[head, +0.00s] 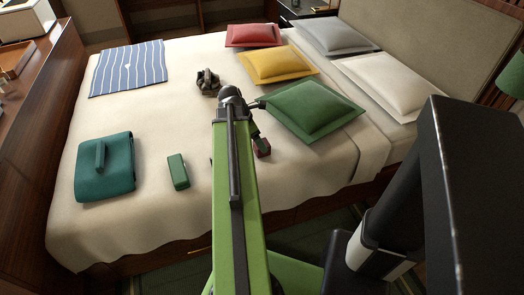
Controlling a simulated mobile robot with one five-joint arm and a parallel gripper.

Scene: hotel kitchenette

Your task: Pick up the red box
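Part of the box is hidden too.
The bed (130,225) also holds a green box (178,172), a teal bag (104,170), a striped cloth (128,68), a dark grey object (207,82) and several pillows, including a green one (309,109). Bare cover lies left of my arm.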

